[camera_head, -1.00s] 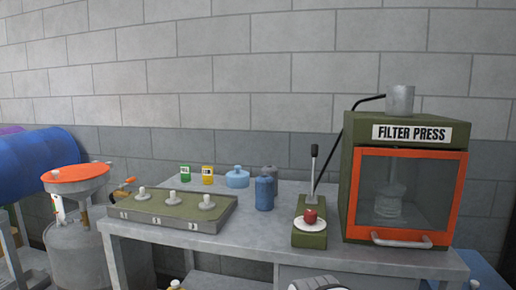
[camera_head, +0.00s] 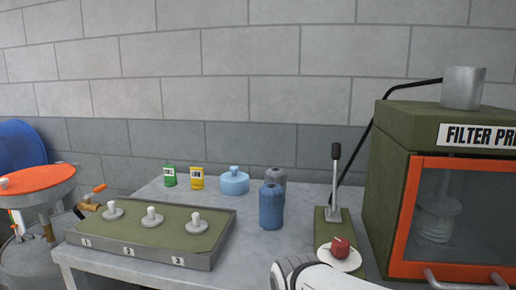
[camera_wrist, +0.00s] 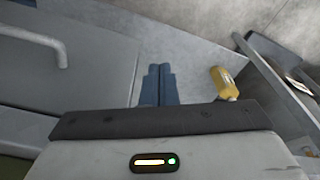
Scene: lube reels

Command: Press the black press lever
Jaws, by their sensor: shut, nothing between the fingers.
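The press lever (camera_head: 336,180) is a metal rod with a black knob, standing nearly upright on a green base (camera_head: 321,235) left of the filter press. A red knob (camera_head: 340,246) on a white disc sits at the front of that base. My white arm shows at the bottom of the head view, in front of the base and overlapping its lower part. My gripper (camera_wrist: 158,72) shows in the wrist view with its two blue-grey fingers together and empty. The lever does not show in the wrist view.
The green filter press box (camera_head: 386,190) with its orange-framed door stands right of the lever. A blue bottle (camera_head: 271,207) and a grey one stand left of it. A tray with white knobs (camera_head: 150,240) is further left. The wrist view shows a yellow bottle (camera_wrist: 225,83).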

